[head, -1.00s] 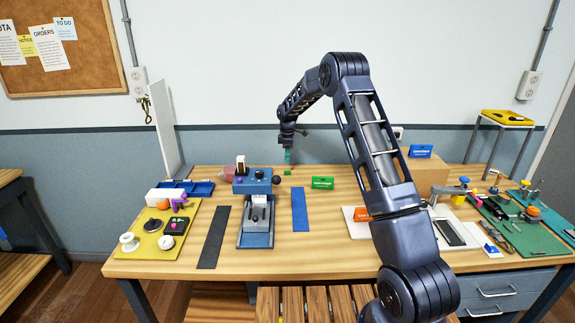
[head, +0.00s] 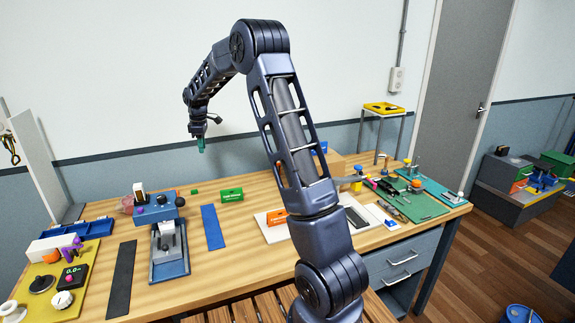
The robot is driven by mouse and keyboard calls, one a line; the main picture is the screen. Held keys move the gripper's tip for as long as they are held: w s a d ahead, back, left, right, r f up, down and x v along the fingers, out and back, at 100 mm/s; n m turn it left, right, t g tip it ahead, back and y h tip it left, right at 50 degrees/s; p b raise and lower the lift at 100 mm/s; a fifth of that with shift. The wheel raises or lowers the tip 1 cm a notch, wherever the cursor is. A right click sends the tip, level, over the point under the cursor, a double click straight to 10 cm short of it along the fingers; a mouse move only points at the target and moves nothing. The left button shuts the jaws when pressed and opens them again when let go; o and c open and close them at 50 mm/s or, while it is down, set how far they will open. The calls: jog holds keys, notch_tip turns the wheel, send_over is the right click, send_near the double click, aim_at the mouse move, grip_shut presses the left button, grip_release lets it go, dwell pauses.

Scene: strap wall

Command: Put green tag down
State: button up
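A small green piece (head: 194,191), which looks like the green tag, lies on the bench top near its back edge in the head view. My gripper (head: 201,146) hangs above and slightly right of it, pointing down, clearly apart from it. The gripper's end shows as a small teal-green shape. It is too small to tell whether the fingers are open or shut, or whether anything is between them.
A green sign (head: 231,195) and a blue strip (head: 212,227) are right of the small green piece. A press-like device (head: 167,243) stands in front of it. A blue tray (head: 77,229) and yellow board (head: 38,291) are left. Some bench between them is bare.

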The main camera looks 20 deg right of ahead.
jog(key=s+d+r+m+t, duration=0.1)
jog(key=s+d+r+m, duration=0.1)
jog(key=s+d+r, duration=0.45)
jog(key=s+d+r+m, duration=0.2)
jog(key=s+r+m, duration=0.1)
jog(key=s, duration=0.7)
jog(key=s+d+r+m+t, duration=0.1)
jog(key=s+d+r+m, duration=0.1)
jog(key=s+d+r, duration=0.45)
jog(key=s+d+f+m, duration=0.1)
jog(key=s+f+m, duration=0.1)
jog(key=s, duration=0.6)
jog(key=s+d+f+m+t, duration=0.1)
jog(key=s+d+f+m, duration=0.1)
jog(key=s, duration=0.7)
jog(key=s+d+f+m, duration=0.1)
jog(key=s+f+m, duration=0.1)
jog(key=s, duration=0.7)
jog(key=shift+d+m+t, duration=0.2)
jog(key=shift+m+t, duration=0.2)
jog(key=shift+m, duration=0.5)
